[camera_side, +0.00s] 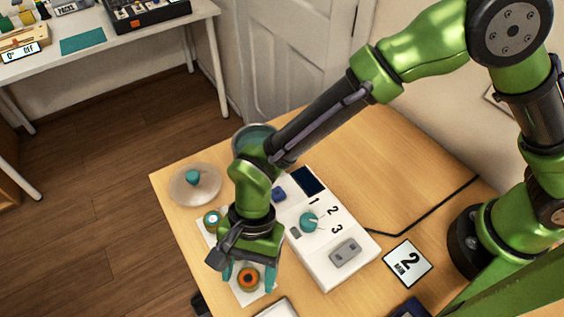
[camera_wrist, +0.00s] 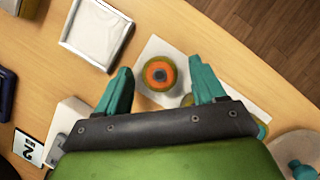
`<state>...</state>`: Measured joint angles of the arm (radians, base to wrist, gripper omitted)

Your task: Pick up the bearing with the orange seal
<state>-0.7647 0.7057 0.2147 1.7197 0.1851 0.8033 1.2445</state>
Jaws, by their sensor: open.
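The bearing with the orange seal (camera_side: 249,278) sits on a white sheet (camera_side: 240,296) near the table's front edge. In the wrist view my gripper (camera_wrist: 162,78) is open and the bearing lies between the fingertips, with a gap on each side. I cannot tell how high the fingertips are. A second bearing with a teal-green centre (camera_side: 212,220) lies behind my gripper.
A white device (camera_side: 335,264) with a teal knob stands right of my gripper. A silver-rimmed tray (camera_wrist: 98,33) lies beside the sheet. A glass lid with a teal knob (camera_side: 194,185) is at the back left. A "2 MIN" card (camera_side: 406,262) lies on clear tabletop.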

